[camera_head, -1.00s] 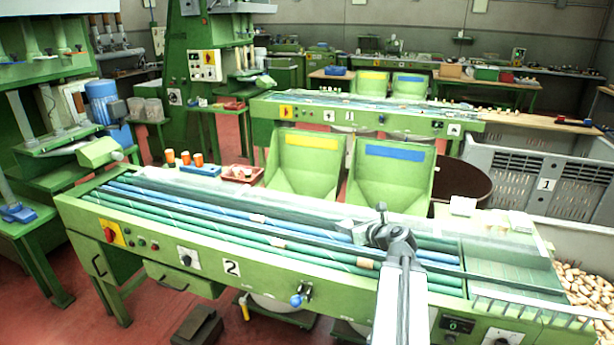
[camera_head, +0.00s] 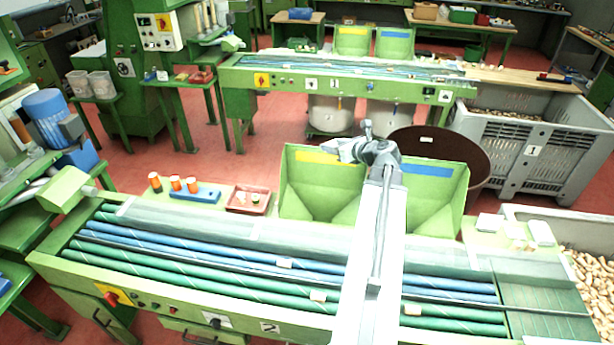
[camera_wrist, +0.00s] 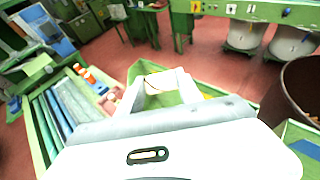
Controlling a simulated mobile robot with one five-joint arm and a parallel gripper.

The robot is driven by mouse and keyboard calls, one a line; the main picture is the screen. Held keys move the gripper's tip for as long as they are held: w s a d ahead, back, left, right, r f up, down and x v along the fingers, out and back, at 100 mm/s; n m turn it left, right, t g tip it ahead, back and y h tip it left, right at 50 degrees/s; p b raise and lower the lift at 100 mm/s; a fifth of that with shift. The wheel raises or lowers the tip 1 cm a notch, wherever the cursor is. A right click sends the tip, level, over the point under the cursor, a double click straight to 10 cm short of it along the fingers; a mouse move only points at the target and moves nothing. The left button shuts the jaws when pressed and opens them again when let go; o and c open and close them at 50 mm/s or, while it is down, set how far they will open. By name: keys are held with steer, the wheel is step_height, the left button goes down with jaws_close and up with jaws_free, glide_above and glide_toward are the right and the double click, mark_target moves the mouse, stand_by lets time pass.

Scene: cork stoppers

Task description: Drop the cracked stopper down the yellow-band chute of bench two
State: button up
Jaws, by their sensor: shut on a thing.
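My gripper (camera_head: 345,149) is over the back of bench two (camera_head: 270,327), in front of the yellow band (camera_head: 328,158) of the left green chute (camera_head: 308,185) in the head view. In the wrist view my gripper (camera_wrist: 167,86) is shut on a pale stopper (camera_wrist: 163,80) with a dark line across its face, the cracked stopper. Part of the green chute (camera_wrist: 140,70) shows behind it, with a bit of yellow at its right. The stopper cannot be made out in the head view. The blue-band chute (camera_head: 440,190) stands just right, partly behind my arm.
Several stoppers lie on bench two's rollers. A red tray (camera_head: 249,199) and orange-topped containers (camera_head: 175,183) stand left of the chutes. A brown round bin (camera_head: 440,150) and grey crate (camera_head: 535,150) stand behind right. Another bench (camera_head: 340,85) stands farther back.

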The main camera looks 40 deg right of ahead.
steer(key=shift+w+d+r, duration=0.15)
steer(key=shift+w+r, duration=0.1)
steer(key=shift+w, duration=0.05)
step_height(320, 180, down, 6)
steer(key=b, duration=0.6)
steer(key=o, duration=1.4)
steer(key=p+v, duration=0.2)
steer(key=v, duration=0.6)
steer(key=shift+p, duration=0.4)
